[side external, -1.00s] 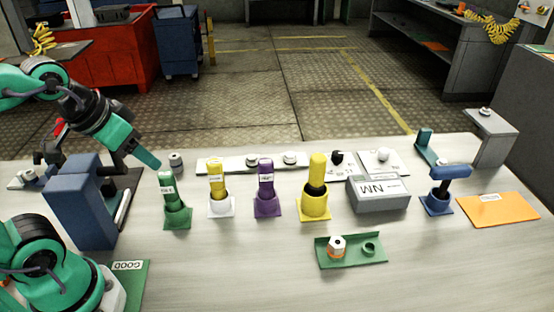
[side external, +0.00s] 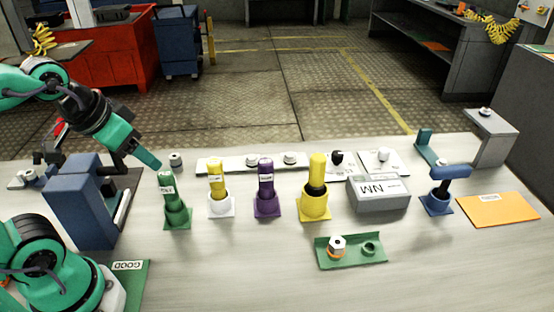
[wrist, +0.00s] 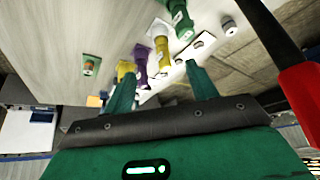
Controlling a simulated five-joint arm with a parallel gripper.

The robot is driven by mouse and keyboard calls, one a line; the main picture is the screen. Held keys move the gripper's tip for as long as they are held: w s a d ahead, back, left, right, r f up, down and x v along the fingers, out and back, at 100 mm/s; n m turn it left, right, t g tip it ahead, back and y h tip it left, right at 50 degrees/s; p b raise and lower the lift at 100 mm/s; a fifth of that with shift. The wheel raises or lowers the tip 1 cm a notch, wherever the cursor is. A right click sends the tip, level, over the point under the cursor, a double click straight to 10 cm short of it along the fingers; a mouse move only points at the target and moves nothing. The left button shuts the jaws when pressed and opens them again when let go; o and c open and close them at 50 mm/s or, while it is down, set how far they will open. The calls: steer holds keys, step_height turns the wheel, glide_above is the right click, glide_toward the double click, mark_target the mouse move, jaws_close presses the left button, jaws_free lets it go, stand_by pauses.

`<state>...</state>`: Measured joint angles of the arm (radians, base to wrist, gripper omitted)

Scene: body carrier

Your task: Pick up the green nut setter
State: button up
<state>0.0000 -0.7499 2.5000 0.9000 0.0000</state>
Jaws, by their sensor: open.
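The green nut setter (side external: 167,186) stands upright in a green square-based holder (side external: 177,218), at the left end of a row of tools. It bears a white label. In the wrist view the green nut setter (wrist: 177,14) shows at the top edge, partly cut off. My gripper (side external: 154,160) is just above and to the left of its top in the side view, apart from it. In the wrist view my gripper (wrist: 158,76) has its two fingers spread with nothing between them.
A yellow-and-white tool (side external: 216,185), a purple tool (side external: 266,185) and a yellow tool (side external: 317,180) stand to the right. A grey box (side external: 378,195) and a blue tool (side external: 440,190) are farther right. A green tray (side external: 350,258) lies in front. A blue block (side external: 80,205) stands left.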

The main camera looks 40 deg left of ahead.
steer(key=shift+w, duration=0.15)
steer(key=g, duration=0.5)
glide_above(166, 172)
steer(key=d, duration=0.1)
steer(key=f, duration=0.5)
steer(key=shift+s+f, duration=0.2)
steer(key=shift+f, duration=0.05)
steer(key=shift+w+a+f+g, duration=0.3)
steer(key=shift+w+a+f, duration=0.15)
steer(key=shift+f, duration=0.25)
steer(key=shift+f, duration=1.3)
steer(key=shift+s+f, duration=0.15)
steer(key=shift+f, duration=1.15)
steer(key=shift+s+f, duration=0.1)
steer(key=shift+f, duration=1.2)
